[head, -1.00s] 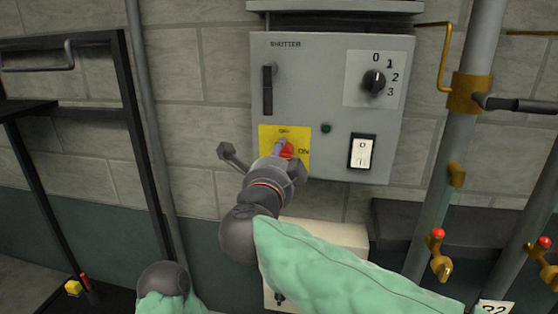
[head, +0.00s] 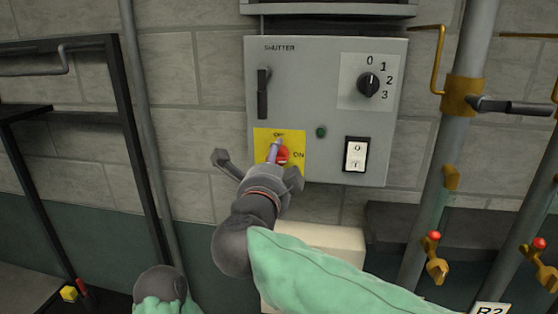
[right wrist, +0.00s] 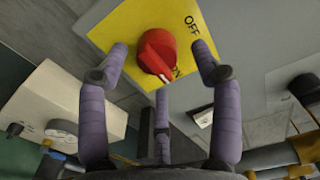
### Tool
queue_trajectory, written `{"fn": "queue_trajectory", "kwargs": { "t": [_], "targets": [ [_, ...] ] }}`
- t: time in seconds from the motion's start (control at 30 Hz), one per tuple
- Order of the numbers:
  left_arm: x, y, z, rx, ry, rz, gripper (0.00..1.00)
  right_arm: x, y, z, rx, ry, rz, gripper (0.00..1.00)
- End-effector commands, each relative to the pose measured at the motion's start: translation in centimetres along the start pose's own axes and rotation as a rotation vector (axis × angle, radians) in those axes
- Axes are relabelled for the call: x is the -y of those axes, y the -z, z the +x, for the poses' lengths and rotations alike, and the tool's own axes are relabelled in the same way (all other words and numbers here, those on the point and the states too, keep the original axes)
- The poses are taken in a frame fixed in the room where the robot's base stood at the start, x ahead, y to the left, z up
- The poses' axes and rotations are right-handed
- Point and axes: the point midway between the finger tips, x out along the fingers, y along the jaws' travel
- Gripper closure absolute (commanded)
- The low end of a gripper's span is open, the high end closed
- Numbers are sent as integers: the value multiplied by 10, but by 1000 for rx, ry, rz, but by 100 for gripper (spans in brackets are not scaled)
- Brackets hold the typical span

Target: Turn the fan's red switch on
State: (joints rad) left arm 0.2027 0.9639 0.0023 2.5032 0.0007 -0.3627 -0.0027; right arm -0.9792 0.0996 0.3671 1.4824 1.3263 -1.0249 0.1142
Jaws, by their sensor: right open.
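The red switch (head: 283,155) is a round knob on a yellow plate (head: 293,137) at the lower left of the grey control box (head: 330,75). In the right wrist view the red switch (right wrist: 157,52) has a white mark at its lower end, beside the partly covered ON lettering. OFF is printed to its upper right. My right gripper (head: 265,163) is open in front of it, with purple fingers spread on both sides and a third below. I cannot tell whether any finger touches the knob.
The box also has a black shutter handle (head: 263,93), a numbered dial (head: 368,84), a green lamp (head: 321,132) and a white rocker switch (head: 356,154). Pipes with red-topped valves (head: 433,257) stand at the right. A black rack (head: 125,130) stands at the left.

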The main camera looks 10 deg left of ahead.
Motion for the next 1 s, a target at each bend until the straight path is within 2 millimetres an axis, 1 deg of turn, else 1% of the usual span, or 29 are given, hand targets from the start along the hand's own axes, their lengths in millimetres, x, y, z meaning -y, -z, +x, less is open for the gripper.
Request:
{"fn": "queue_trajectory", "kwargs": {
  "t": [0.03, 0.3, 0.4, 0.5, 0.6, 0.7, 1.0],
  "targets": [
    [0, 0, 0, 0, 0, 0, 60, 1, -1, -10, 4, 1, 0, 35],
    [0, 0, 0, 0, 0, 0, 60, 2, 1, -64, 3, 3, 3, 35],
    [0, 0, 0, 0, 0, 0, 60, 2, 2, -80, 1, 3, 3, 35],
    [0, 0, 0, 0, 0, 0, 60, 1, 2, -92, 0, 2, 3, 35],
    [0, 0, 0, 0, 0, 0, 60, 1, 3, -100, -1, 2, 4, 35],
    [0, 0, 0, 0, 0, 0, 60, 1, 3, -104, -2, 2, 3, 35],
    [0, 0, 0, 0, 0, 0, 60, 1, 3, -104, -3, 2, 3, 35]
  ]
}}
